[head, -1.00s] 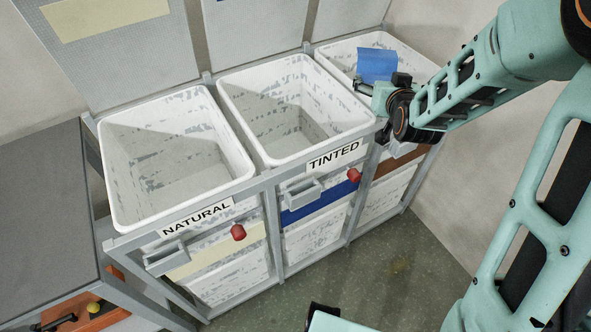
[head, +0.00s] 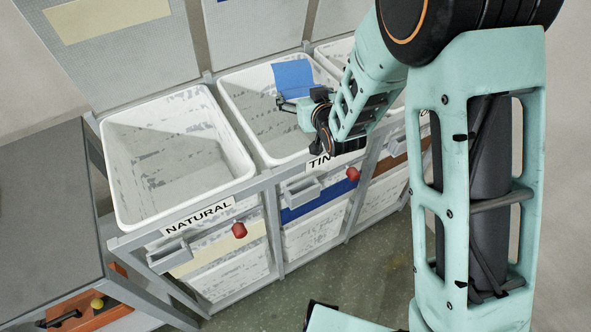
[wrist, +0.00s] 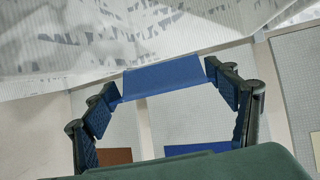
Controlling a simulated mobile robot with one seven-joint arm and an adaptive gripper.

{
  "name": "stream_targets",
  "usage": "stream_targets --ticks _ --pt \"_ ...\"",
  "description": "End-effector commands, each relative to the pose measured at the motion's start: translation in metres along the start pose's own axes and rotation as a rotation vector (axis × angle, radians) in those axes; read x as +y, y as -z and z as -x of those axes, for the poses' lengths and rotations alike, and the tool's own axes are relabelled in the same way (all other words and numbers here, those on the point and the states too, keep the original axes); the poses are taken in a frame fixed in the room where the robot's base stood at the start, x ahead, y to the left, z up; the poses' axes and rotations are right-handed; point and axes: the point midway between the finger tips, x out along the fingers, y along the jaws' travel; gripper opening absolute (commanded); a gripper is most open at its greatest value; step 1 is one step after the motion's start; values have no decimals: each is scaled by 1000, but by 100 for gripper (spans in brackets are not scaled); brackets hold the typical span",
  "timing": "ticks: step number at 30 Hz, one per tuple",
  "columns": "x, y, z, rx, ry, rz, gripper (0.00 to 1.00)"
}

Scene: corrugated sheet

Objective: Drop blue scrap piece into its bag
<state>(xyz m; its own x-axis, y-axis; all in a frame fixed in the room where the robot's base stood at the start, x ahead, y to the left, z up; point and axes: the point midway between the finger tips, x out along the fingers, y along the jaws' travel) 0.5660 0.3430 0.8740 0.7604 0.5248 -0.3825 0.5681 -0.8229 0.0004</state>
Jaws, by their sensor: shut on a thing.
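The blue scrap piece (head: 294,79) is a flat sheet, held up over the middle bag in the head view. My gripper (head: 284,103) is shut on it; the wrist view shows the blue scrap (wrist: 162,78) spanning between both fingertips. The middle bag (head: 236,96) is an open white bin with a label partly covered by my arm, its visible letters reading "TIN". A blue band (head: 318,201) crosses the frame below it. How high the scrap is above the rim I cannot tell.
The bag labelled NATURAL (head: 126,190) stands open at the left. A third white bag (head: 336,50) at the right is mostly hidden by my arm. Red knobs (head: 352,173) stick out at the front. A grey table (head: 45,220) stands at far left.

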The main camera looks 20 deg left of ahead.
Motion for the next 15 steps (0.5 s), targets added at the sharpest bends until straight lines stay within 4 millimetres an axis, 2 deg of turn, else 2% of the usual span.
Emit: stream_targets --ticks 1,6,15 --pt "0 -9 -4 -2 0 0 55" --pt "1 -27 -11 -1 -1 0 55" --pt "0 -35 -14 1 -1 -1 55"
